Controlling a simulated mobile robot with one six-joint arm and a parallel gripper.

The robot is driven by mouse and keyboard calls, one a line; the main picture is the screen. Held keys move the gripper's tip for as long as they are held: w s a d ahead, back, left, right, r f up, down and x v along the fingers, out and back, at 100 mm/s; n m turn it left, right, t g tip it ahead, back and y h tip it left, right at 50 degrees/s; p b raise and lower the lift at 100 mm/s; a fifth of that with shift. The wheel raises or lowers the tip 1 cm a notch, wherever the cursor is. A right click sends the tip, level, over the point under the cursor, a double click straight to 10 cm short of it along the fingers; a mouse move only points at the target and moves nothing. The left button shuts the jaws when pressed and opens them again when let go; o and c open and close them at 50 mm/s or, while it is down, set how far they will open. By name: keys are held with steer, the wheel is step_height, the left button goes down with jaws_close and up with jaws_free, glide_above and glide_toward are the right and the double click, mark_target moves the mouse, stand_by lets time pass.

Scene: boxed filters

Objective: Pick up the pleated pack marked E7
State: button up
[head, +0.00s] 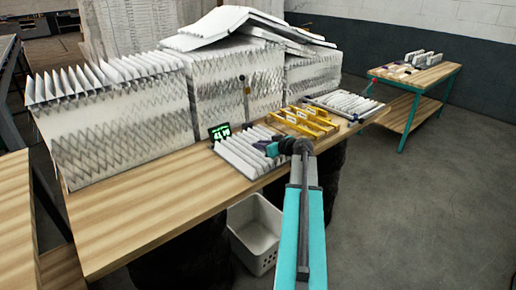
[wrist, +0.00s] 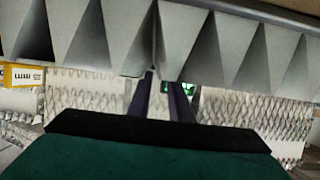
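White pleated packs (head: 245,155) lie in a row near the table's front edge in the head view. No E7 mark is readable on any of them. My gripper (head: 272,149) is at the right end of this row, low and close to the packs. In the wrist view, a grey-white zigzag pleated pack (wrist: 100,35) spans the top, very close. The two dark fingers of my gripper (wrist: 164,82) reach up to its lower edge, a narrow gap between them. Whether they touch or hold a pleat is hidden.
Large pleated blocks (head: 120,125) stand behind on the wooden table (head: 150,215). A small green-lit display (head: 219,131) is near the packs. Yellow frames (head: 305,122) and more white packs (head: 345,103) lie to the right. A white basket (head: 256,232) is below.

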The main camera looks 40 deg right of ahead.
jaws_close()
steer(key=shift+r, duration=0.2)
steer(key=shift+r+b, duration=0.75)
steer(key=shift+r, duration=0.55)
steer(key=shift+s+r, duration=0.1)
steer(key=shift+r, duration=0.2)
steer(key=s+a+b, duration=0.2)
steer(key=s, duration=0.5)
steer(key=s+a+r+b, duration=0.1)
steer(key=s+a+b, duration=0.1)
steer(key=s, duration=0.6)
steer(key=shift+a+r, duration=0.25)
steer(key=shift+a, duration=0.35)
